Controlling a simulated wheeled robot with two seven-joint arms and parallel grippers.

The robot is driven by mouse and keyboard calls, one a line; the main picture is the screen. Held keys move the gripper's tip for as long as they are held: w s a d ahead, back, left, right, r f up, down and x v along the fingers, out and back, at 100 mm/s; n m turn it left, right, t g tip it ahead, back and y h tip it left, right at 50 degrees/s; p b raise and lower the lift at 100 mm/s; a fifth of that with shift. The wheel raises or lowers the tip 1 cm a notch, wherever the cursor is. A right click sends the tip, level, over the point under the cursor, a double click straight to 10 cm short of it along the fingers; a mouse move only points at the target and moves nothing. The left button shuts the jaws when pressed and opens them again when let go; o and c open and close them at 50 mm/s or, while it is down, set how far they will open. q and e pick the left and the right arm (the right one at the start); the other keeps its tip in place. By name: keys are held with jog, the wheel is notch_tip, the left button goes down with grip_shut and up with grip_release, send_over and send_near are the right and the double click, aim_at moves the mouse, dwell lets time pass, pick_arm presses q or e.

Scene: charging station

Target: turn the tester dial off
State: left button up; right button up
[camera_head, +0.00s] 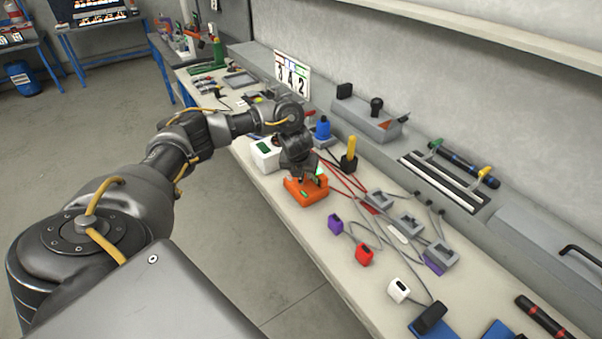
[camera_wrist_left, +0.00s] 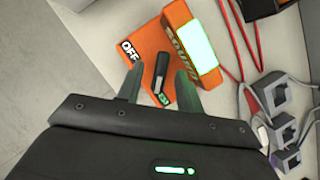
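The orange tester (camera_head: 306,191) stands on the bench under my left gripper (camera_head: 306,172). In the left wrist view the tester (camera_wrist_left: 147,38) has a lit pale green screen (camera_wrist_left: 204,46), a white OFF label (camera_wrist_left: 130,50) and a small green label (camera_wrist_left: 163,99). Its black dial (camera_wrist_left: 162,68) lies between the two fingers of my left gripper (camera_wrist_left: 160,84), which are apart, with gaps on both sides of the dial. The dial's bar runs toward the green label, not the OFF label. In the head view the gripper hides the dial. My right gripper is not in view.
A white box (camera_head: 265,155) stands close left of the tester, and a yellow-handled tool in a black holder (camera_head: 349,163) stands behind it. Red cables (camera_head: 345,184) run to its right. Purple (camera_head: 335,224) and red (camera_head: 364,254) plugs lie nearer. The bench's front edge is close.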

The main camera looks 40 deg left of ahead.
pick_arm(q)
jog(key=shift+c, duration=0.2)
grip_shut()
